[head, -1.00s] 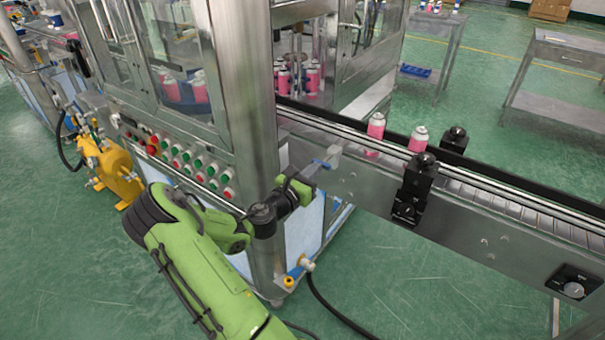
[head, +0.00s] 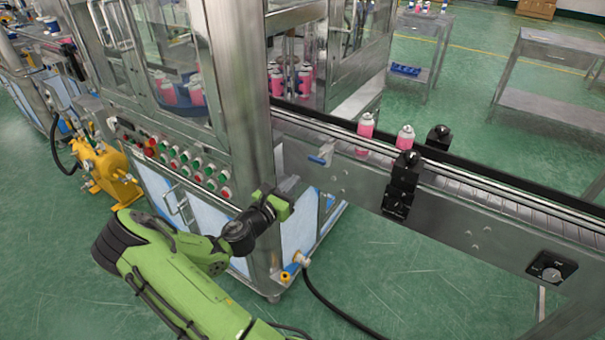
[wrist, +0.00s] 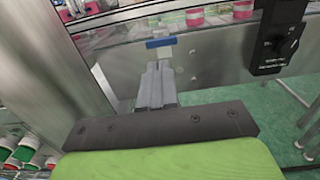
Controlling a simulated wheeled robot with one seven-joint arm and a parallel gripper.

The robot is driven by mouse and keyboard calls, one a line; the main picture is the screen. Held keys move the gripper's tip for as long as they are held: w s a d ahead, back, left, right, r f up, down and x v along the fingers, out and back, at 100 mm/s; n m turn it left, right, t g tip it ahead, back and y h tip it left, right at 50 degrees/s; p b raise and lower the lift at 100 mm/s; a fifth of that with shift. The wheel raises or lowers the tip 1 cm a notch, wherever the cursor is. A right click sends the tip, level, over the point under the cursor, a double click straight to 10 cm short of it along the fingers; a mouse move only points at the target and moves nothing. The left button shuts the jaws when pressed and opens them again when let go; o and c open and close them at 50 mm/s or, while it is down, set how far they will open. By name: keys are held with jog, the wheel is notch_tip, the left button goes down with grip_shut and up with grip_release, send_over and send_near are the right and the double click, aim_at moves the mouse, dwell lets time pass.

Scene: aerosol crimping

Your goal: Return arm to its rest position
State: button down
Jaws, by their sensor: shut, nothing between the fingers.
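My arm is green with dark joints and reaches up from the bottom of the head view. My gripper (head: 290,185) is in front of the machine's corner post, left of and below the conveyor's side. In the wrist view its two grey fingers (wrist: 157,84) lie together with nothing between them. A small blue-tipped lever (head: 318,160) on the conveyor's side is a short way beyond the fingertips. Its blue part also shows in the wrist view (wrist: 161,42), past the fingers. The fingers look apart from it.
The conveyor (head: 480,205) runs to the right, carrying two pink cans (head: 365,131), (head: 405,138) near a black sensor block (head: 402,178). The button panel (head: 172,157) is left of my gripper. A hose (head: 335,308) lies on the floor. The floor below the conveyor is mostly clear.

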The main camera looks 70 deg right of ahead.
jog(key=a, duration=0.3)
jog(key=w+a, duration=0.1)
jog(key=shift+a+f, duration=0.1)
jog(key=shift+a, duration=0.3)
